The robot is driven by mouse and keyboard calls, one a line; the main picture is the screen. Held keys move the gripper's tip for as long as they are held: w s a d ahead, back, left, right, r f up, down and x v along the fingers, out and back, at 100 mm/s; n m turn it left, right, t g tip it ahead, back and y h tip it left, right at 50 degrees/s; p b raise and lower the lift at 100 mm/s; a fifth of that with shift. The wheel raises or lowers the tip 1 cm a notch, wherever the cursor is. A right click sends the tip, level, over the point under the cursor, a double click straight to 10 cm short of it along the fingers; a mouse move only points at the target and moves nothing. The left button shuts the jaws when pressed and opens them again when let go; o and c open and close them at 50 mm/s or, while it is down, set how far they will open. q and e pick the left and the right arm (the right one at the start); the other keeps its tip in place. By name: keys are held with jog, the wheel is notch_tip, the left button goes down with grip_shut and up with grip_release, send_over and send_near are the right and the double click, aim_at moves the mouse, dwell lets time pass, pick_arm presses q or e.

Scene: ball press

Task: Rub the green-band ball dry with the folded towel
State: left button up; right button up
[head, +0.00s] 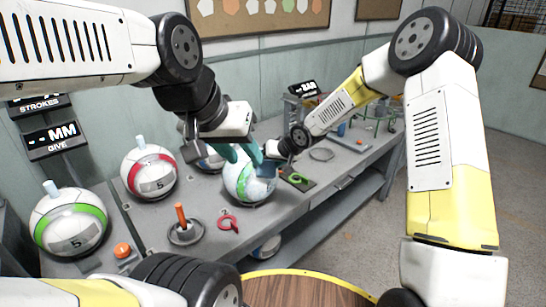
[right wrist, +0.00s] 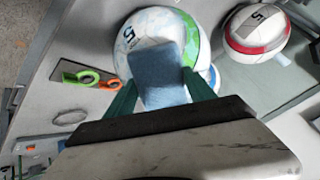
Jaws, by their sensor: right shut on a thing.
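The green-band ball (head: 240,186), white with bluish patches, sits on the grey bench in the head view. It also shows in the right wrist view (right wrist: 133,32), its green band at the right side. My right gripper (head: 276,156) is shut on the folded blue towel (right wrist: 158,75), which lies against the ball's surface in the picture; I cannot tell how firmly it touches. The towel also shows in the head view (head: 264,170). My left gripper (head: 241,150) is above the ball, its teal fingers apart and close to the ball's top. Its fingertips' contact is unclear.
A red-band ball (head: 150,172) and another green-band ball (head: 70,222) stand at the left. An orange-handled tool (head: 183,228) and a red clamp-like piece (head: 229,223) lie in front. A dark plate with green and orange rings (head: 297,179) lies right of the ball.

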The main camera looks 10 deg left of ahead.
jog(key=shift+w+d, duration=0.25)
jog(key=shift+w, duration=0.05)
jog(key=shift+s+a, duration=0.95)
jog(key=shift+s, duration=0.25)
jog(key=shift+w+d, duration=0.95)
jog(key=shift+w, duration=0.25)
jog(key=shift+s+a, duration=0.95)
jog(key=shift+s, duration=0.25)
jog(key=shift+w+d, duration=0.95)
jog(key=shift+w, duration=0.25)
jog(key=shift+s+a, duration=0.95)
jog(key=shift+s, duration=0.25)
jog(key=shift+d, duration=0.1)
